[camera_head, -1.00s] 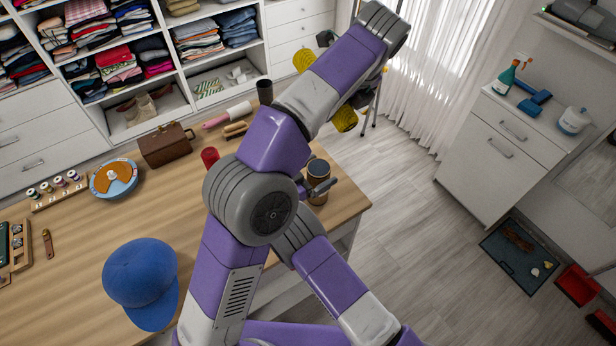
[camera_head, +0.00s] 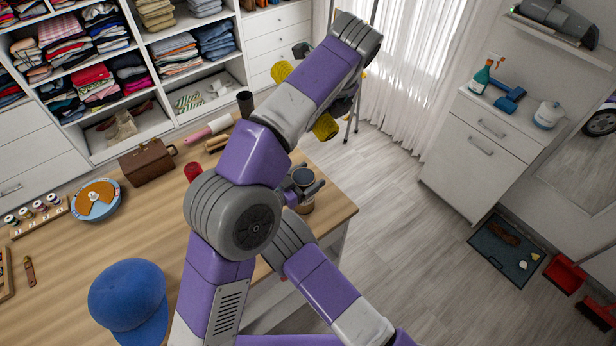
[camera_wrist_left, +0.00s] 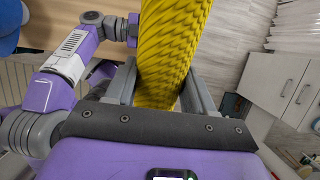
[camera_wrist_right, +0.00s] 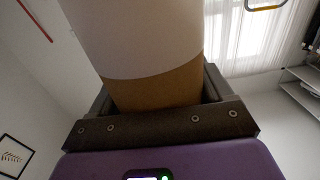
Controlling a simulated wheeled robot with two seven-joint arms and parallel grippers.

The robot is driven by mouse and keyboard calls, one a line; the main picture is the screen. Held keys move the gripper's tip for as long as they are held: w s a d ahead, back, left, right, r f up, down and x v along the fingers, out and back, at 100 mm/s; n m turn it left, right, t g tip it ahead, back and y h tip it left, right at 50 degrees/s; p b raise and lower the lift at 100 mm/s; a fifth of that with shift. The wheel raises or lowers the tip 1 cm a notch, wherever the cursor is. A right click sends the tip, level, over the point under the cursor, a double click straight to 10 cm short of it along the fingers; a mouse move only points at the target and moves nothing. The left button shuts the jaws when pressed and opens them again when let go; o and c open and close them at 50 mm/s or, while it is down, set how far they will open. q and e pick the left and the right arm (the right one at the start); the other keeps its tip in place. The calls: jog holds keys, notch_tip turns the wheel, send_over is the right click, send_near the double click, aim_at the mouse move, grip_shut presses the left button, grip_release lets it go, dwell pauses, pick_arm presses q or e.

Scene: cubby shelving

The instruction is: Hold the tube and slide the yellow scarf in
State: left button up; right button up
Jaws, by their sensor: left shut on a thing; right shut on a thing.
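The yellow scarf (camera_head: 325,126) is a ribbed roll. It shows at both sides of my left forearm in the head view, and large in the left wrist view (camera_wrist_left: 172,40). My left gripper (camera_wrist_left: 160,88) is shut on it, its fingers on either side; the forearm mostly hides this gripper in the head view. The tube (camera_head: 305,207) is upright near the table's right edge, below and apart from the scarf. It fills the right wrist view, white with a brown end (camera_wrist_right: 150,88). My right gripper (camera_head: 303,188) is shut on the tube.
The wooden table (camera_head: 70,250) holds a blue cap (camera_head: 127,298), a brown bag (camera_head: 147,162), a red cup (camera_head: 193,171), a dark cup (camera_head: 245,103) and a round blue-orange box (camera_head: 96,200). A white cabinet (camera_head: 480,150) stands at right. The floor between is clear.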

aim_at(333, 129)
pick_arm(q)
notch_tip(333, 129, down, 13)
jog(key=shift+r, duration=0.15)
dwell(1.3)
jog(key=o, duration=1.2)
jog(key=v, duration=1.2)
